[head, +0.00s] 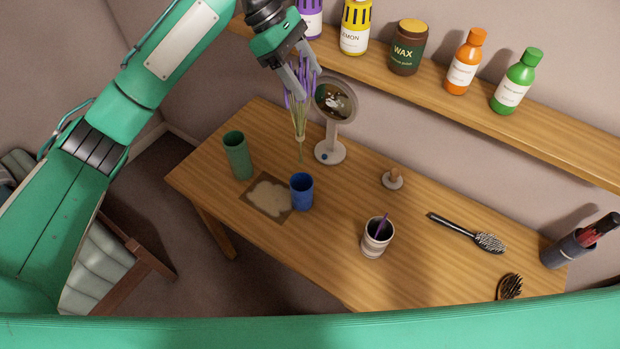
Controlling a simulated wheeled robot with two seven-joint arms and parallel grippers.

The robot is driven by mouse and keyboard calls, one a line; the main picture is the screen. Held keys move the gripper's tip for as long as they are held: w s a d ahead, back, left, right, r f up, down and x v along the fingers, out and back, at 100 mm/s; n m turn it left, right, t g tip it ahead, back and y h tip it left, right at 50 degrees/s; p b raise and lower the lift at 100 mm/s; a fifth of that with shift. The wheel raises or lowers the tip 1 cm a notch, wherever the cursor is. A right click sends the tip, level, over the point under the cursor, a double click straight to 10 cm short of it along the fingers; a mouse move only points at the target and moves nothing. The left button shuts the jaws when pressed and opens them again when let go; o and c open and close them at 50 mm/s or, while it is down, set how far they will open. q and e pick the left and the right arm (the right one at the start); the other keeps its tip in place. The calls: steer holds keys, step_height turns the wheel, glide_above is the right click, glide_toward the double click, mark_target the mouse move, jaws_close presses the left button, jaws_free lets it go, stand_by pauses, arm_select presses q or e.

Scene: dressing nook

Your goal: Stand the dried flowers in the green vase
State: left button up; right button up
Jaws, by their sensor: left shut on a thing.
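The dried flowers (299,118) are a bunch with purple heads and pale stems, in the head view at the upper middle. My left gripper (297,84) is shut on the dried flowers near their heads, and the stems hang down from it, roughly upright. The green vase (238,156) stands upright on the left part of the wooden table (340,258). The flowers are to the right of the vase in the picture and apart from it. My right gripper is not in view.
A blue cup (301,192) stands beside a patterned mat (268,198) near the vase. A round mirror (330,152) stands close behind the flowers. A striped cup (376,238), a ring holder (393,180) and a hairbrush (470,233) are further right. A shelf (440,88) with bottles runs above.

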mark_target(303, 140)
arm_select(q)
step_height(303, 140, down, 14)
steer(key=p, duration=0.3)
steer(key=shift+a+r, duration=0.1)
steer(key=shift+f, duration=0.65)
step_height(303, 140, down, 3)
steer(key=shift+f+p, duration=0.1)
steer(key=shift+p, duration=0.55)
steer(key=shift+f, duration=0.55)
steer(key=o, duration=1.2)
steer(key=shift+f, duration=0.1)
